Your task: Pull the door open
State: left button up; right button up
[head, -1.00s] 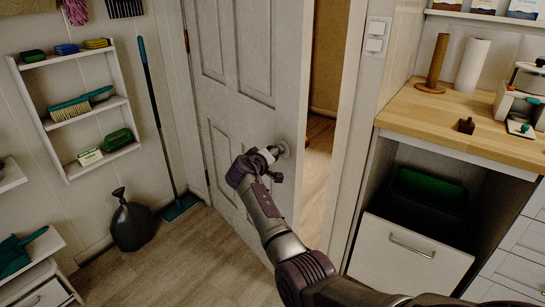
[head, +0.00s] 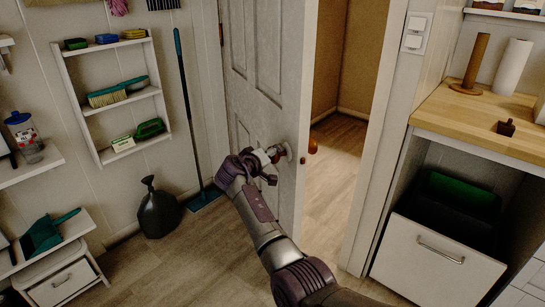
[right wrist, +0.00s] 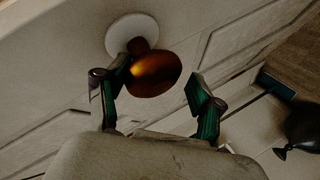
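The white panelled door (head: 265,65) stands ajar, hinged on its left, with a wide gap at its right edge. My right gripper (head: 268,157) is at the door's near-side knob, which it mostly hides in the head view; the knob's round plate (head: 286,150) shows. In the right wrist view the amber-brown knob (right wrist: 156,75) lies between the fingertips of my right gripper (right wrist: 157,85). The left finger is against or very near the knob, and a clear gap separates it from the right finger. The fingers are apart. My left gripper is out of view.
The far-side knob (head: 313,146) shows in the doorway. A broom (head: 187,110), a wall shelf (head: 122,98) and a dark bag (head: 158,210) stand left of the door. The counter (head: 480,125) and bin drawer (head: 438,255) are at right. The floor before the door is clear.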

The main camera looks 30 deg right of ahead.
jog(key=shift+o, duration=0.5)
jog(key=shift+w+d+f, duration=0.1)
jog(key=shift+f, duration=0.05)
jog(key=shift+s, duration=0.2)
jog(key=v, duration=1.2)
